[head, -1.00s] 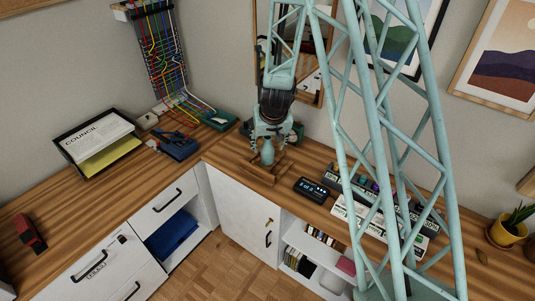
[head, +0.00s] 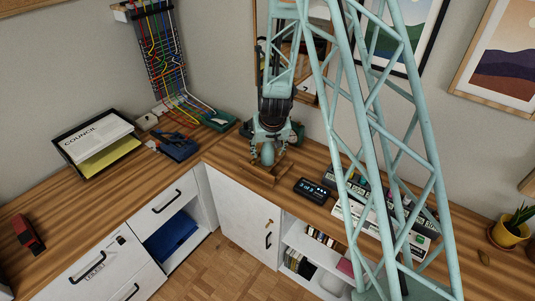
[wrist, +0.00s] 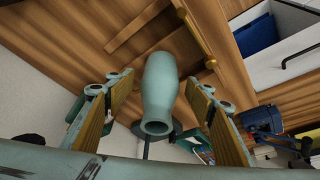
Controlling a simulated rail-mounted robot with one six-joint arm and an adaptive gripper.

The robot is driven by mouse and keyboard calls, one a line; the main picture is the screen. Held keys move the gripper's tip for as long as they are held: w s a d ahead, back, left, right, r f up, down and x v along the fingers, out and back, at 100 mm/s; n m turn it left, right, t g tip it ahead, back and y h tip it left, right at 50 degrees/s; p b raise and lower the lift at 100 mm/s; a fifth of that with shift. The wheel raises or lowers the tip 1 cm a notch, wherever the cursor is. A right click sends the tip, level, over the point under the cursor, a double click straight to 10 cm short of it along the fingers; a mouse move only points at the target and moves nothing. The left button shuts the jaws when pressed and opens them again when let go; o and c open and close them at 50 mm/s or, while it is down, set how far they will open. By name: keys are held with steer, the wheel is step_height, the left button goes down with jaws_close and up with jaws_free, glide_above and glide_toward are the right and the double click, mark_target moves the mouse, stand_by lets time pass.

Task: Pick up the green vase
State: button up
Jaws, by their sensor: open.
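The green vase (head: 268,154) is a pale green bottle shape standing upright in a wooden tray or frame (head: 258,176) near the desk corner. In the wrist view the vase (wrist: 159,92) shows with its mouth toward the camera, between the two fingers. My gripper (head: 269,147) comes down from above in the head view, its fingers on either side of the vase. In the wrist view my gripper (wrist: 160,112) is open, with visible gaps between each yellow finger pad and the vase. The vase's lower end is partly out of clear sight.
A black digital clock (head: 311,190) sits right of the wooden frame. A blue tool holder (head: 178,147) and a paper tray (head: 97,143) are to the left. Dark green objects stand behind the gripper. The desk's front edge is close to the frame.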

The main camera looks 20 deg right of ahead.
steer(key=shift+w+f, duration=0.25)
steer(key=shift+f, duration=0.35)
steer(key=shift+c, duration=0.3)
steer(key=c, duration=1)
steer(key=shift+r, duration=0.15)
steer(key=shift+r+p, duration=2.45)
steer(key=shift+r, duration=2.45)
